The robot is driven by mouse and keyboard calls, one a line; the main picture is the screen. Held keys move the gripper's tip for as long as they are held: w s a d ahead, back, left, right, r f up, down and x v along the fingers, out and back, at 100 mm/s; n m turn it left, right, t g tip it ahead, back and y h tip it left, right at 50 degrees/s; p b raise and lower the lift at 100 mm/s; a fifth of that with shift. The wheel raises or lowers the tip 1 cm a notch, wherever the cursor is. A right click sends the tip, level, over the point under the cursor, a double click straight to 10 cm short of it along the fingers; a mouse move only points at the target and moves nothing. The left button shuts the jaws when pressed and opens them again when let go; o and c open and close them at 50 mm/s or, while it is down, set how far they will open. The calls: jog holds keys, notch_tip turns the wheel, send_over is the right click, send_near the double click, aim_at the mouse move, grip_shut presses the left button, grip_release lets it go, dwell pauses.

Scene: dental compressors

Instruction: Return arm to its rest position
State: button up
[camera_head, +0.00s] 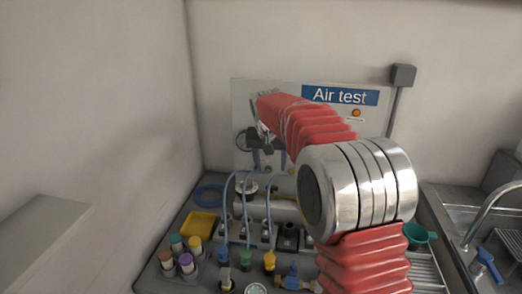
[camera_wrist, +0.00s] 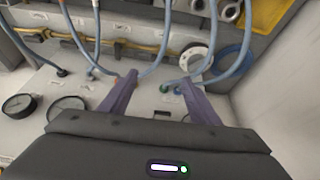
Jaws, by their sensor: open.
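My arm (camera_head: 345,195), with red ribbed sleeves and a silver joint, rises in front of the bench and bends back toward the panel in the head view. My gripper (camera_head: 268,163) hangs at its far end, in front of the Air test panel (camera_head: 318,96). In the wrist view my gripper (camera_wrist: 158,86) shows two purple-grey fingers spread apart with nothing between them. Beyond them are a pale panel with blue hoses (camera_wrist: 155,45) and two round gauges (camera_wrist: 68,108). The arm hides part of the bench and panel.
A yellow tray (camera_head: 201,224) and several capped jars (camera_head: 186,262) are on the left of the bench. Metal cylinders (camera_head: 280,209) and coloured fittings crowd the middle. A teal funnel (camera_head: 420,234) and a sink tap (camera_head: 487,205) are at right.

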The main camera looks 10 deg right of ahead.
jog(key=s+f+n+g, duration=0.1)
jog(key=s+f+n, duration=0.1)
jog(key=s+f, duration=0.4)
jog(key=s+d+r+t, duration=0.1)
jog(key=s+r, duration=0.2)
jog(key=s, duration=1.5)
jog(key=s+d+r+n+t+y, duration=0.1)
jog(key=s+r, duration=0.2)
jog(key=s, duration=1.6)
jog(key=shift+d+r, duration=0.15)
jog(key=shift+r, duration=0.25)
